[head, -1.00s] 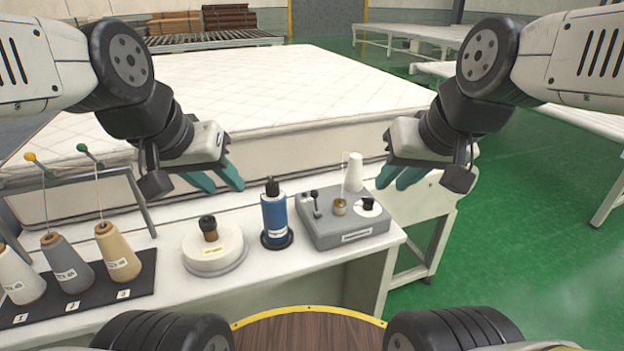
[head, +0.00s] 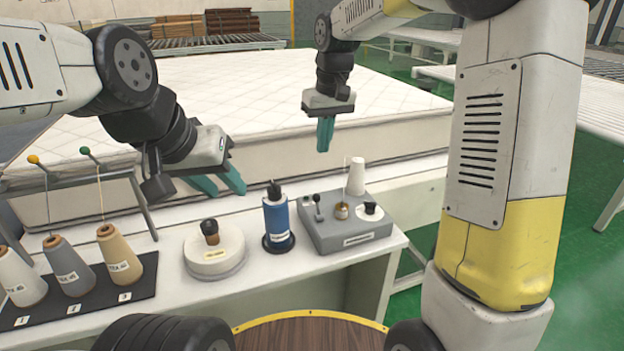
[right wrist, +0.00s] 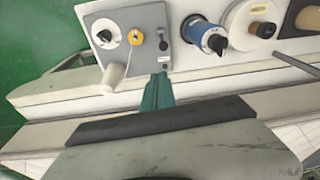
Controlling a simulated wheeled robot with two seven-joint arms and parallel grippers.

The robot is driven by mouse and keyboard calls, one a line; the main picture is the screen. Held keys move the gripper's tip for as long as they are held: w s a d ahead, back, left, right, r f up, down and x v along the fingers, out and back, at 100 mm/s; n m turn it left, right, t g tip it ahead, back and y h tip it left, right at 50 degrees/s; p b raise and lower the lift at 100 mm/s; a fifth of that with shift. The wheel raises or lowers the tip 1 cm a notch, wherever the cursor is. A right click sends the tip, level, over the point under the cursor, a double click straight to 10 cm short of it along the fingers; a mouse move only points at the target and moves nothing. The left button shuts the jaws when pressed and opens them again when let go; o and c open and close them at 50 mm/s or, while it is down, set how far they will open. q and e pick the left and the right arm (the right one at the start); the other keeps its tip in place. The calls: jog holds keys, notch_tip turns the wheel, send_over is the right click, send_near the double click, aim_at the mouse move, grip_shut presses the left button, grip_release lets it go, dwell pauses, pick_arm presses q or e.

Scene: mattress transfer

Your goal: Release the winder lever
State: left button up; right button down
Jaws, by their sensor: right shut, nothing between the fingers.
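The grey winder box (head: 345,240) stands at the right end of the white table and also shows in the right wrist view (right wrist: 152,14). Its winder lever (head: 318,207), a short stalk with a dark knob, rises at the box's left side; it also shows in the right wrist view (right wrist: 163,40). A brass bobbin (head: 342,211) sits on the box's middle. My right gripper (head: 325,148) is shut and empty, pointing down above and behind the box, apart from the lever. My left gripper (head: 224,190) is open and empty over the table, left of the blue spool.
A blue spool (head: 276,218), a round white piece with a dark knob (head: 214,257) and several thread cones on a black rack (head: 90,300) stand to the left. A white cone (head: 357,176) stands behind the box. The mattress (head: 240,90) lies behind the table.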

aim_at(317, 204)
jog(key=w+a+f+g, duration=0.1)
jog(key=w+a+f, duration=0.3)
jog(key=f, duration=0.1)
jog(key=shift+w+n, duration=0.15)
jog(key=shift+n, duration=0.25)
jog(key=f, duration=0.9)
jog(key=shift+a+f, duration=0.25)
jog(key=shift+f, duration=0.1)
jog(key=shift+s+d, duration=0.2)
jog(key=shift+s+d+r, duration=0.25)
jog(key=shift+s+d, duration=0.15)
jog(key=shift+s, duration=0.3)
jog(key=shift+s+d+r, duration=0.2)
jog(key=shift+s+d, duration=0.15)
jog(key=shift+s, duration=0.3)
